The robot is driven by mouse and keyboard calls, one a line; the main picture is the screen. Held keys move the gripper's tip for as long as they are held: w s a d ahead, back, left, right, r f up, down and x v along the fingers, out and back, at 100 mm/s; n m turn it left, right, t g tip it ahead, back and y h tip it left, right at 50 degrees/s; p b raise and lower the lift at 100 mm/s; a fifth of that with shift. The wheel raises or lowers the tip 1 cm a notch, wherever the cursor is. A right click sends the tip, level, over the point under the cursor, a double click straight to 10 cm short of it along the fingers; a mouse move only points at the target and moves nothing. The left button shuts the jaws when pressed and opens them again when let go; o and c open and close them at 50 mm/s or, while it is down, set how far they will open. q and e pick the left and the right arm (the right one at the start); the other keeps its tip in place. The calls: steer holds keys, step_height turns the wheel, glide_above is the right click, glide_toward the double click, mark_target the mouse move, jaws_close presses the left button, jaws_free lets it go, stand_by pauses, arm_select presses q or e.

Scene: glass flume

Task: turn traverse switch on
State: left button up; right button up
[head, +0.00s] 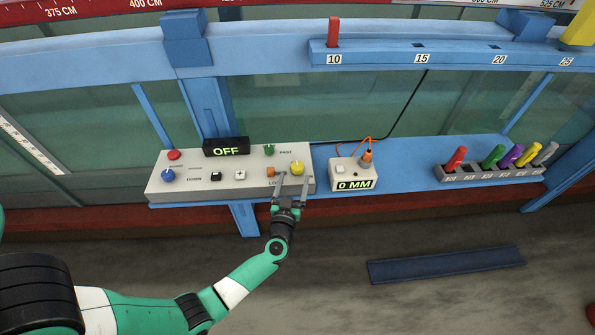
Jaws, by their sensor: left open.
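A light grey control panel (205,183) sits on a blue shelf. A black display (226,147) at its back edge reads OFF in green. The panel carries a red button (174,155), a blue knob (168,176), a black switch (216,176), a white button marked with a plus (240,175), a green knob (269,150), an orange switch (270,171) and a yellow knob (297,167). Most labels are too small to read, so I cannot tell which control is the traverse switch. My left gripper (293,180) is open over the panel's right end, its fingers near the yellow knob. My right gripper is out of view.
A small box (354,173) reading 0 MM, with an orange cable, stands right of the panel. A grey rack (492,173) holds several coloured pieces further right. A numbered blue rail (440,57) runs above, holding a red piece (334,32). Glass flume walls stand behind.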

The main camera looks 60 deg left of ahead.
mark_target(296, 172)
arm_select(q)
steer(key=b+x, duration=0.1)
steer(key=x, duration=0.4)
steer(key=shift+f+b, duration=0.1)
steer(key=shift+b, duration=0.25)
steer(key=shift+w+a, duration=0.3)
steer(key=shift+a, duration=0.05)
jaws_close()
